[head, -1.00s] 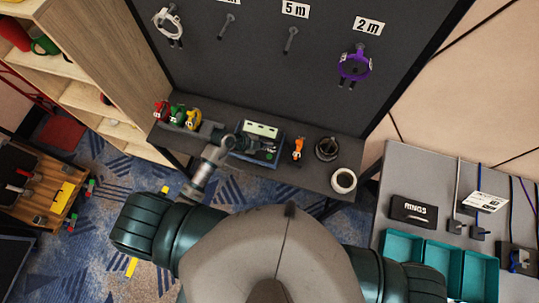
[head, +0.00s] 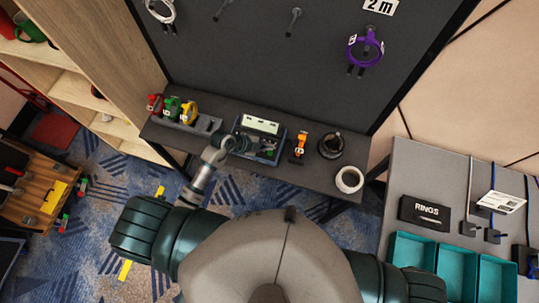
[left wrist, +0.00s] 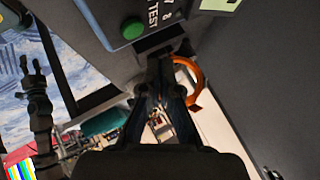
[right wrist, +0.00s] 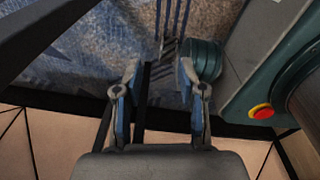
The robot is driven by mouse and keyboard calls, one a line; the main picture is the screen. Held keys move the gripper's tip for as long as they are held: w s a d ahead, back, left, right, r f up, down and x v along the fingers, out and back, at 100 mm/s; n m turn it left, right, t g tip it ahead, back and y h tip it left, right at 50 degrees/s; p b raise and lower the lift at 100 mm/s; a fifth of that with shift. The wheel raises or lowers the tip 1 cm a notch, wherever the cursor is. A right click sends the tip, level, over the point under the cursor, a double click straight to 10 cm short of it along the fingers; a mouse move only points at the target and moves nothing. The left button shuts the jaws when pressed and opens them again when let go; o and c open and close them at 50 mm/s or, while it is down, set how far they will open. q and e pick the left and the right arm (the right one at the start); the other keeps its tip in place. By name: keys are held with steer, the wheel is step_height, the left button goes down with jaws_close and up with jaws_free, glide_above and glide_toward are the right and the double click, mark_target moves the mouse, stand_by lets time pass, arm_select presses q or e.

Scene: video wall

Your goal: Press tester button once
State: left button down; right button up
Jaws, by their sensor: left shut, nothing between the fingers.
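The tester (head: 262,124) is a dark box with a pale display, standing on the dark shelf below the board. In the left wrist view, its green round button (left wrist: 133,29) shows beside the word TEST. My left gripper (head: 240,145) is at the tester's left front side in the head view. In the left wrist view, the left fingers (left wrist: 162,72) are shut and empty, a little below and right of the button; I see no contact with it. My right gripper (right wrist: 157,82) is open and empty, away from the tester.
A grey table with teal bins (head: 453,268) is at right.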

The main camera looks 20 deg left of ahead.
mark_target(270, 153)
arm_select(q)
steer(key=shift+f, duration=0.8)
steer(key=shift+d+f, duration=0.1)
steer(key=shift+f, duration=0.45)
steer(key=shift+d, duration=0.2)
arm_select(e)
steer(key=shift+s+f, duration=0.1)
steer(key=shift+f, duration=0.55)
arm_select(q)
steer(key=shift+a, duration=0.15)
arm_select(e)
steer(key=shift+a, duration=0.1)
steer(key=shift+a, duration=0.1)
steer(key=shift+a, duration=0.3)
arm_select(q)
steer(key=shift+f, duration=0.1)
arm_select(e)
steer(key=shift+d+r, duration=0.15)
